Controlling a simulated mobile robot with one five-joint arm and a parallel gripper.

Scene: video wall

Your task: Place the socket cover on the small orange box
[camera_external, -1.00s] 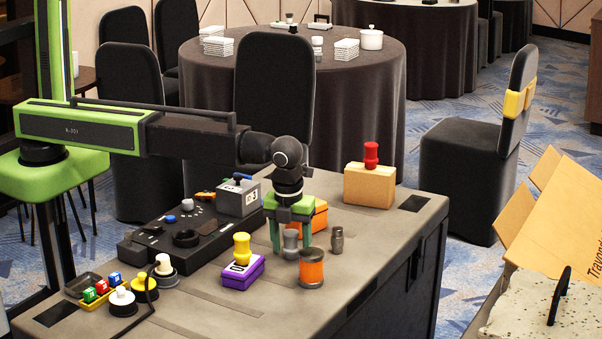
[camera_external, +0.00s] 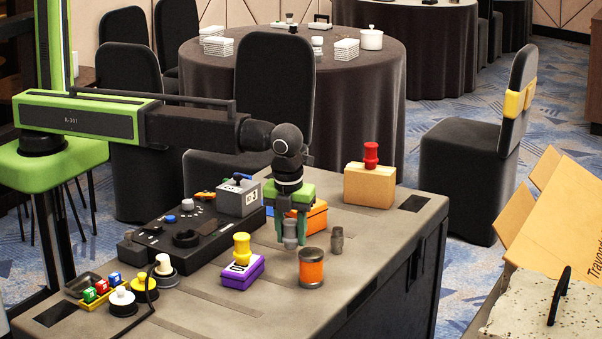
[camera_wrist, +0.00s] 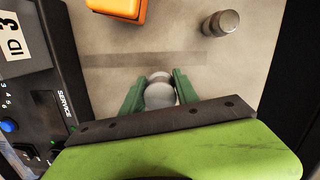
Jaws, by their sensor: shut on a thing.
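My gripper (camera_external: 290,238) is shut on a small grey knobbed piece (camera_external: 290,232), which I take to be the socket cover. In the wrist view the piece (camera_wrist: 160,92) sits upright between the green fingers (camera_wrist: 159,90). It appears a little above the grey table top. The small orange box (camera_external: 314,216) stands just behind and to the right of the gripper, partly hidden by it. In the wrist view the box (camera_wrist: 118,8) is at the top edge, cut off, and apart from the held piece.
A grey metal cylinder (camera_external: 336,240) and an orange-and-grey cylinder (camera_external: 311,268) stand close on the right. A purple box with a yellow knob (camera_external: 243,270) is at front left. A black control panel (camera_external: 180,235) lies left. A tan box with a red knob (camera_external: 370,184) stands behind.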

